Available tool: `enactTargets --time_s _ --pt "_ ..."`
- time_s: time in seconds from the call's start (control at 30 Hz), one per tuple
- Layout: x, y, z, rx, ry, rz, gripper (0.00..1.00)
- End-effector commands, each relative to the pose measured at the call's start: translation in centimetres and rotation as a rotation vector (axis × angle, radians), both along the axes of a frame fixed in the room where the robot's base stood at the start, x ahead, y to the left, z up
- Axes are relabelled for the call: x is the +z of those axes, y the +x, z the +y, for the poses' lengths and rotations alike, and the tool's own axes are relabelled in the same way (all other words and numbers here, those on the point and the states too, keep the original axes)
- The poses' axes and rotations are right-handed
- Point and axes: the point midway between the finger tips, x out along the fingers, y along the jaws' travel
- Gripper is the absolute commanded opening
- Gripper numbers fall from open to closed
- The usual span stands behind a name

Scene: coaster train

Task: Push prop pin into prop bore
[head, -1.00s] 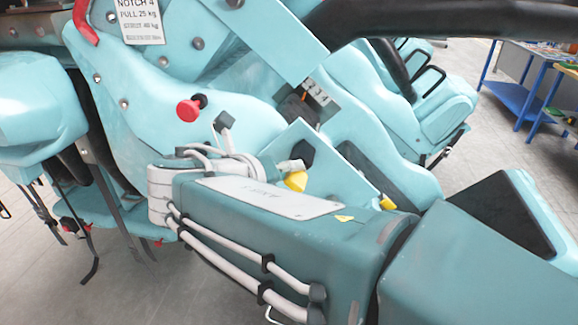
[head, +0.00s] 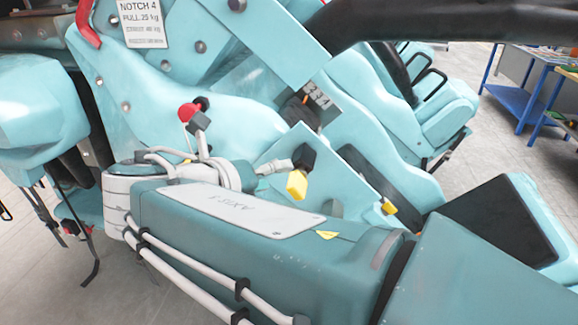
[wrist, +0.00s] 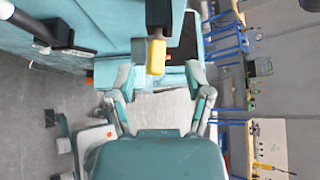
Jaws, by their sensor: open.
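My gripper (wrist: 160,80) shows in the wrist view with its two teal fingers spread and nothing between the pads. A yellow-ended black piece (wrist: 156,57) hangs just beyond the fingertips, in line with the gap. In the head view the yellow end (head: 297,184) sits below a black block, at the teal side plate (head: 325,175); it may be the prop pin, but I cannot tell for sure. A light grey finger end (head: 275,167) shows close left of it. I cannot make out the prop bore. My forearm hides the area below.
A red knob (head: 187,112) stands on the teal seat shell, close to my wrist. A thick dark bar (head: 430,22) crosses the top right. More teal seats (head: 440,100) and a blue workbench (head: 520,100) stand behind.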

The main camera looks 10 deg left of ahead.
Motion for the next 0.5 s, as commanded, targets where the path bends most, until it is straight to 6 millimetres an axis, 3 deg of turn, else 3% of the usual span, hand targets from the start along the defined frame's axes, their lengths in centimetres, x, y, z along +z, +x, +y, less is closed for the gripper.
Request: enactTargets --time_s 0.2,0.5 --pt "1.7 -3.6 2.4 0.005 0.0 0.001 0.65" --pt "2.7 -5.6 3.6 -0.001 -0.001 0.001 0.65"
